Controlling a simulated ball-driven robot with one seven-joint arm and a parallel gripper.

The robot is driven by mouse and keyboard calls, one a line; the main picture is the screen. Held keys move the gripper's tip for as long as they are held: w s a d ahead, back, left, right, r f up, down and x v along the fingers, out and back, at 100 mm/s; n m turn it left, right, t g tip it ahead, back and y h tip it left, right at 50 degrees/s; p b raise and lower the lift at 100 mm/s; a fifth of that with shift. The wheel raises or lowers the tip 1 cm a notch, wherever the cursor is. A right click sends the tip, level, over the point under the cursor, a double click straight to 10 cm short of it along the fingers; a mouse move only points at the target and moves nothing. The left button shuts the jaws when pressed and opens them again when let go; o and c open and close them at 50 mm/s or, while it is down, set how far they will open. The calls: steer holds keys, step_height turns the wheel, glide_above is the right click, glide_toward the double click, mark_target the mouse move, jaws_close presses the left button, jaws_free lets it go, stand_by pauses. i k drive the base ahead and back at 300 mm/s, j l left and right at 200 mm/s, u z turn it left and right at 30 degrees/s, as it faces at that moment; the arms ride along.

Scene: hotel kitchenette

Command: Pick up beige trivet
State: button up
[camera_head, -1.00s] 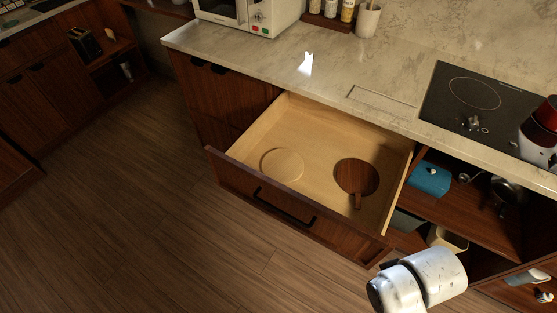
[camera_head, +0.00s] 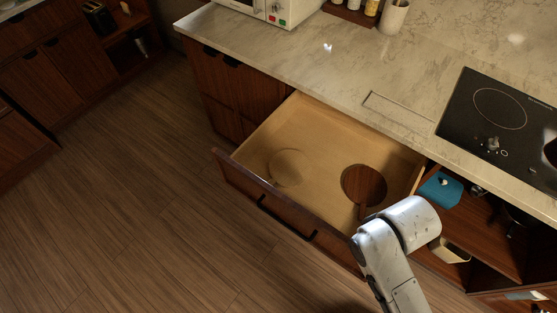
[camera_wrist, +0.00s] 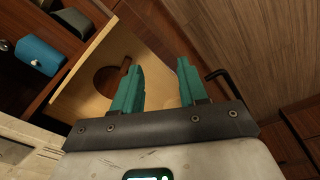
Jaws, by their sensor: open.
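The beige trivet (camera_head: 286,167) is a flat round disc on the floor of the open drawer (camera_head: 312,118), left of a dark brown round board. Its colour nearly matches the drawer floor. I cannot make it out in the wrist view. My gripper (camera_wrist: 160,72) shows in the wrist view with two teal fingers apart and nothing between them. It is above the drawer area, with the left finger overlapping the brown board in the picture. In the head view my arm covers the drawer's front right corner, and the fingers are not visible there.
The brown board (camera_head: 363,186) lies in the drawer's right part, its handle partly hidden by my arm. The marble counter (camera_head: 330,65) overhangs the drawer's back. Open shelves at right hold a blue box (camera_head: 440,189). A cooktop (camera_head: 500,110) is above. The wooden floor at left is clear.

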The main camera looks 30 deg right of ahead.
mark_target(289, 168)
steer(key=i+l+u, duration=0.15)
steer(key=l+u, duration=0.15)
steer(key=l, duration=0.3)
steer(key=i+l+u, duration=0.1)
steer(key=l+u, duration=0.2)
steer(key=l, duration=0.3)
steer(key=l+u, duration=0.3)
steer(key=l, duration=0.3)
steer(key=i, duration=0.05)
